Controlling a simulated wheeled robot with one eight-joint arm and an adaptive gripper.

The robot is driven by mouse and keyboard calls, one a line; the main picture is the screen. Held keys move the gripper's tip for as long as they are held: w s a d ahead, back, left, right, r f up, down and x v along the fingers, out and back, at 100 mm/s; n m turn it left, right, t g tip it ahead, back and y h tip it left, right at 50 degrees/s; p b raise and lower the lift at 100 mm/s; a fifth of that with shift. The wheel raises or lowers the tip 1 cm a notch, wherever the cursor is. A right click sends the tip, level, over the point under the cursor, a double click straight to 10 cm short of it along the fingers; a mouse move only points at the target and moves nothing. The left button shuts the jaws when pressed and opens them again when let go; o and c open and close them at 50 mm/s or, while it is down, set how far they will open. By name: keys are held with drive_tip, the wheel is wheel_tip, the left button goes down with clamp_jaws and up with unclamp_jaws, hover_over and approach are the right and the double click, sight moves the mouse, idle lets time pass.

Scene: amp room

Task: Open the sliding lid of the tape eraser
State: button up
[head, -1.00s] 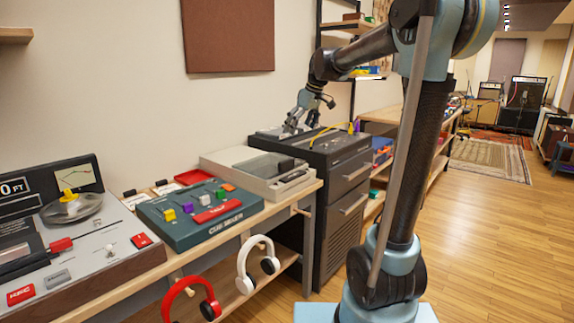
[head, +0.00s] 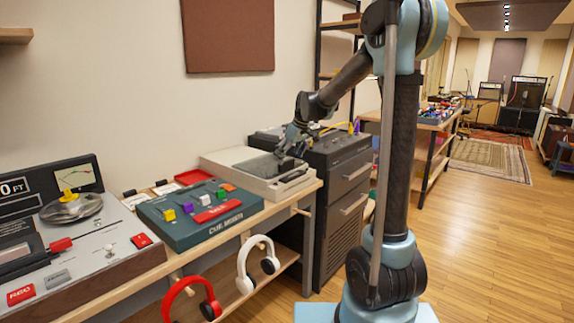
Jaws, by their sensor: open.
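The beige box with a flat grey lid, which looks like the tape eraser (head: 242,176), sits on the wooden bench in the head view. Its grey lid (head: 258,166) covers most of the top and looks closed. My gripper (head: 284,155) is over the right part of the lid, pointing down, at the place of the lid's dark handle. The gripper is open. The fingers hide the handle, and I cannot tell whether they touch it or straddle it.
A green cue mixer (head: 200,214) stands just left of the box, with a red tray (head: 193,177) behind it. A dark cabinet (head: 342,170) stands close on the right. Headphones (head: 257,262) hang at the bench's front edge. Wooden floor (head: 480,250) is free on the right.

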drive_tip(key=shift+x, duration=1.45)
drive_tip(key=c, duration=1.5)
drive_tip(key=shift+s, duration=0.15)
